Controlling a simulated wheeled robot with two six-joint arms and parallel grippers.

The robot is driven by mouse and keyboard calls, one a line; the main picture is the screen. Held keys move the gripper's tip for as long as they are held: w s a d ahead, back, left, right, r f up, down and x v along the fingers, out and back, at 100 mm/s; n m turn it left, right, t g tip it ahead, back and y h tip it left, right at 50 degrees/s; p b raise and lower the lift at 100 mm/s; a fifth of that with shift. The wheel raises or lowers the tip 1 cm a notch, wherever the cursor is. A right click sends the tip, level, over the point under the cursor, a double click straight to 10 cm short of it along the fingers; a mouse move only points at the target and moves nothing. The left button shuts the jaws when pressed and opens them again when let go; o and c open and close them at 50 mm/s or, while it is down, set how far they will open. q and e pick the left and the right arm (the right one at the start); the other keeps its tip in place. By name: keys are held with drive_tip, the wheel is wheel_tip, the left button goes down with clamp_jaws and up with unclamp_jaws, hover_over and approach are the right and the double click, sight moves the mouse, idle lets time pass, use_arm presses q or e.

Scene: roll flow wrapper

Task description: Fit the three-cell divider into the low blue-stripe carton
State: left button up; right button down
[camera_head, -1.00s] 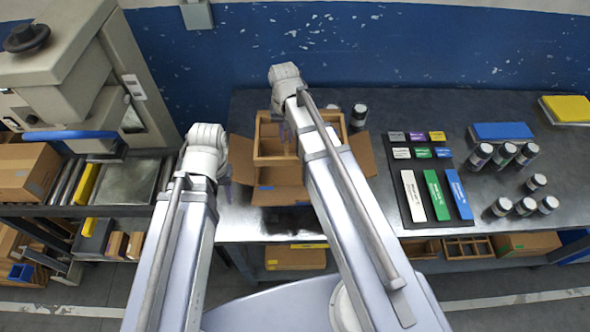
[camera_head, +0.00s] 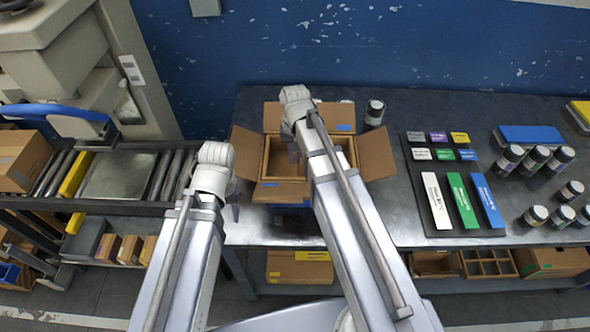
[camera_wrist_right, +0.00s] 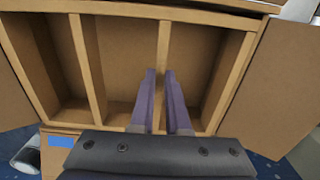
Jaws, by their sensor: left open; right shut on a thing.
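The open cardboard carton (camera_head: 376,152) stands on the table with its flaps folded out; blue marks show on its back flap and a blue band at its front. The light-brown three-cell divider (camera_head: 266,158) lies within the carton's opening. How deep it sits I cannot tell. My right gripper (camera_head: 294,153) is shut on one inner wall of the divider; the right wrist view shows the purple fingers (camera_wrist_right: 167,95) on either side of that wall (camera_wrist_right: 165,50). My left gripper (camera_head: 234,208) is open and empty, left of the carton's front corner. My right arm hides part of carton and divider.
A dark jar (camera_head: 374,112) stands behind the carton. To the right are a black board (camera_head: 423,215) with coloured blocks, a blue-topped box (camera_head: 530,135) and several jars. A roller conveyor (camera_head: 170,170) is at left. Boxes sit on the shelf below.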

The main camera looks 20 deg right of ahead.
use_arm(q)
drive_tip(key=shift+f+b, duration=2.2)
use_arm(e)
drive_tip(key=shift+f, duration=2.15)
use_arm(q)
drive_tip(key=shift+f, duration=0.1)
use_arm(e)
drive_tip(key=shift+f, duration=0.15)
use_arm(q)
drive_tip(key=shift+f+b, duration=0.3)
drive_tip(key=shift+b, duration=0.1)
use_arm(e)
drive_tip(key=shift+f, duration=0.25)
use_arm(q)
drive_tip(key=shift+r, duration=0.1)
use_arm(e)
drive_tip(key=c, duration=0.9)
unclamp_jaws()
use_arm(q)
drive_tip(key=shift+r, duration=0.15)
use_arm(e)
drive_tip(key=shift+r, duration=0.25)
use_arm(q)
wheel_tip(320, 180, up, 12)
drive_tip(key=p, duration=1.2)
drive_tip(key=shift+r+p, duration=0.15)
drive_tip(key=shift+p, duration=0.25)
use_arm(e)
wheel_tip(320, 180, up, 12)
drive_tip(key=shift+r, duration=0.15)
